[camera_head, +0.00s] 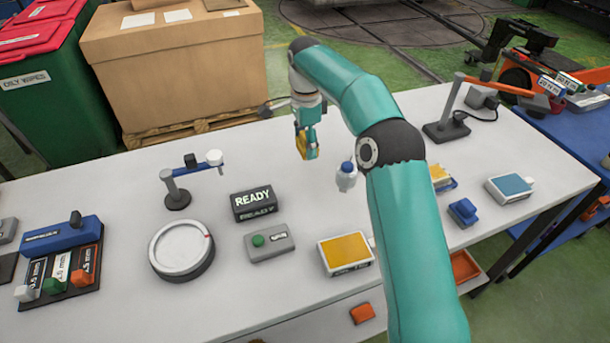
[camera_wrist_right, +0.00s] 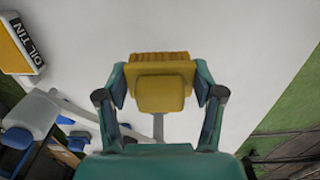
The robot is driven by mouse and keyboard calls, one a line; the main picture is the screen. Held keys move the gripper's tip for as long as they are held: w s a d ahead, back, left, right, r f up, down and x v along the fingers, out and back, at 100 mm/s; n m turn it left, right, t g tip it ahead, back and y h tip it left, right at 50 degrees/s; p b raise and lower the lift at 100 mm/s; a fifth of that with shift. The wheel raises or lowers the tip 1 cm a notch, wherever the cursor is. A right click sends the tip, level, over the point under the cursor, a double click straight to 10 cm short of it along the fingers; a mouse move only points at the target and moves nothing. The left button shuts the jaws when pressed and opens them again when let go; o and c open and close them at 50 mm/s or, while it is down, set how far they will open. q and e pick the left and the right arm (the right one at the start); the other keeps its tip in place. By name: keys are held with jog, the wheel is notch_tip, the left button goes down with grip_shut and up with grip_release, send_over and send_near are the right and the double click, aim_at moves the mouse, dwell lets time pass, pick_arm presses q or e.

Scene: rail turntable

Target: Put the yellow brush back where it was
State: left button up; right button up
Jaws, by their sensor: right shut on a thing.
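The yellow brush (camera_head: 307,147) is held by my right gripper (camera_head: 305,135) above the far part of the white table, beyond the white bottle. In the right wrist view, the yellow brush (camera_wrist_right: 160,94) sits between the two fingers of my right gripper (camera_wrist_right: 161,88), with its bristles toward the top of the picture and a thin grey rod below it. The fingers are shut on its sides. My left gripper is not in view.
The white table (camera_head: 120,200) has free room at its far left. A white bottle (camera_head: 346,178), a yellow-topped box (camera_head: 345,252), a READY sign (camera_head: 253,202), a round dial (camera_head: 180,248) and a blue-armed stand (camera_head: 178,195) stand on it. A cardboard box (camera_head: 180,70) is behind.

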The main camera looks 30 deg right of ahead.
aim_at(306, 177)
jog(key=shift+s+f, duration=0.1)
jog(key=shift+f, duration=4.3)
jog(key=o, duration=1.1)
jog(key=shift+f, duration=0.1)
notch_tip(306, 177, up, 12)
jog(key=shift+r+p, duration=0.15)
jog(key=shift+p, duration=0.45)
